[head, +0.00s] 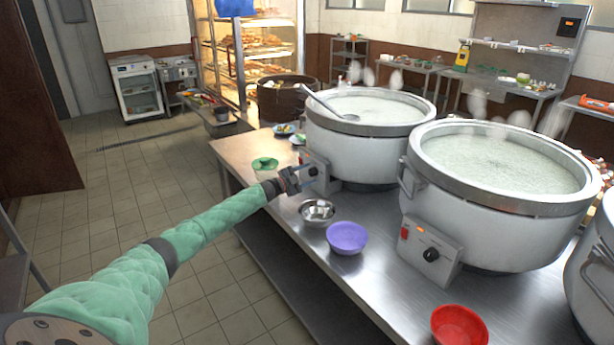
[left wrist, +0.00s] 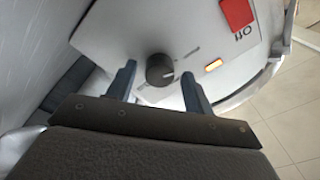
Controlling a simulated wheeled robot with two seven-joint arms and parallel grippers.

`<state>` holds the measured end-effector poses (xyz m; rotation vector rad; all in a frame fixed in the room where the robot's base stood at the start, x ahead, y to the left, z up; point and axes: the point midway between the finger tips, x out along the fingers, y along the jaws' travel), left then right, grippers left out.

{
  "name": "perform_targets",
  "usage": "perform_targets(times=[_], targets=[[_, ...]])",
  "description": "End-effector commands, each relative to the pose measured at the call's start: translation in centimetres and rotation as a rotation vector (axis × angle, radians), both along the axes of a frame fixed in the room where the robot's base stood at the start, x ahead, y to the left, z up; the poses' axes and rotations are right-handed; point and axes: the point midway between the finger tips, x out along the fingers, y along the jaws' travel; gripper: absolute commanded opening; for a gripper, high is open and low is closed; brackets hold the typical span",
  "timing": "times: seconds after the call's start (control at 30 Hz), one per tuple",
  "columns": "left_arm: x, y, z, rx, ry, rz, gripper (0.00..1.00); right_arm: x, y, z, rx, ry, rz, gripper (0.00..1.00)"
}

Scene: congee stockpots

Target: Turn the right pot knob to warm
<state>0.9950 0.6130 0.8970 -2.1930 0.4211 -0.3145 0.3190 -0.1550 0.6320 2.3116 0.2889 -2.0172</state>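The far pot (head: 366,146) is a large white stockpot of steaming congee with a control box (head: 321,170) low on its front. My left gripper (head: 297,179) is at this box. In the left wrist view its two fingers are open on either side of a black knob (left wrist: 160,69), with gaps visible. The box also has a red switch (left wrist: 237,13), an "Off" mark and a lit orange light (left wrist: 213,64). Nearer and to the right, a second pot (head: 505,220) has its own box (head: 429,250) with a black knob (head: 431,254), untouched. My right gripper is not seen.
A third pot (head: 597,262) is cut off at the right edge. A metal bowl (head: 318,212), a purple bowl (head: 347,238) and a red bowl (head: 459,325) stand on the steel table (head: 385,270). A ladle (head: 325,103) leans in the far pot. The tiled floor at left is open.

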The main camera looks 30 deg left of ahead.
Motion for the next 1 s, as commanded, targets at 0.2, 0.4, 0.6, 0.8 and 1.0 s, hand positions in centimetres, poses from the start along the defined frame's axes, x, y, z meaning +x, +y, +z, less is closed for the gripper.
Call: perform_targets(times=[0.2,0.4,0.6,0.8,1.0], targets=[[0.0,-0.1,0.0,0.000,-0.001,-0.001,0.55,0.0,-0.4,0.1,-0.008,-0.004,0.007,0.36],[-0.5,0.2,-0.2,0.001,0.000,-0.001,0.55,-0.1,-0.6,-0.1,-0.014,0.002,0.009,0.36],[-2.6,1.1,-0.5,0.001,0.002,0.000,0.55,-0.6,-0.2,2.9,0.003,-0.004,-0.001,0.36],[-5.0,2.2,-0.7,0.002,0.001,-0.001,0.55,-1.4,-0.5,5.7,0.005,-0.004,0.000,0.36],[-6.5,3.0,-0.8,0.000,0.001,-0.001,0.55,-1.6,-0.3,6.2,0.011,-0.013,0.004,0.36]])
